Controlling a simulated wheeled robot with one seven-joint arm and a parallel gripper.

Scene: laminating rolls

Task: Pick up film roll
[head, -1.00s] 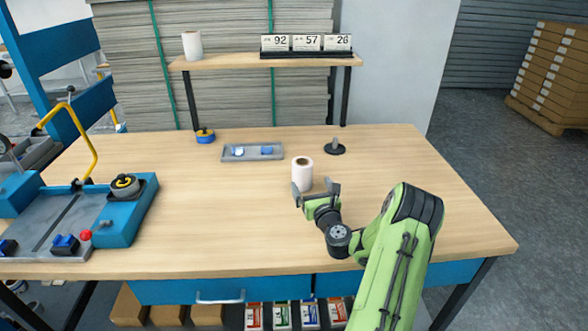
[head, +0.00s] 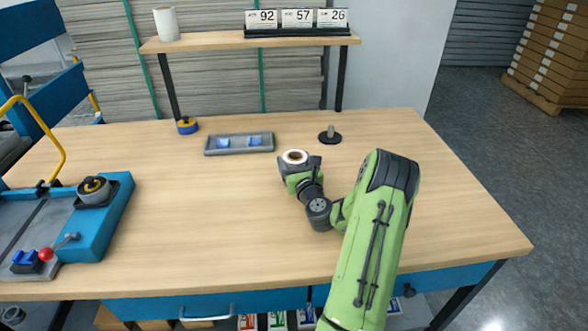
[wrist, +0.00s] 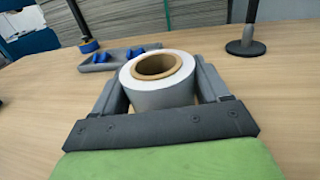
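The film roll (head: 295,156) is a white cylinder with a brown core, upright on the wooden table. In the wrist view the film roll (wrist: 160,94) sits between my two fingers, with its core opening facing up. My gripper (head: 297,165) is low over the table, with one finger on each side of the roll. In the wrist view my gripper (wrist: 160,80) has its fingers very close to the roll's sides. I cannot tell whether both fingers touch it. The roll's bottom is mostly hidden by my gripper.
A grey tray (head: 240,150) with blue pieces lies behind the roll to the left. A black disc with a peg (head: 329,137) stands behind it to the right. A blue-yellow tape roll (head: 187,125) is farther left. A shelf (head: 250,39) holds another white roll (head: 166,23).

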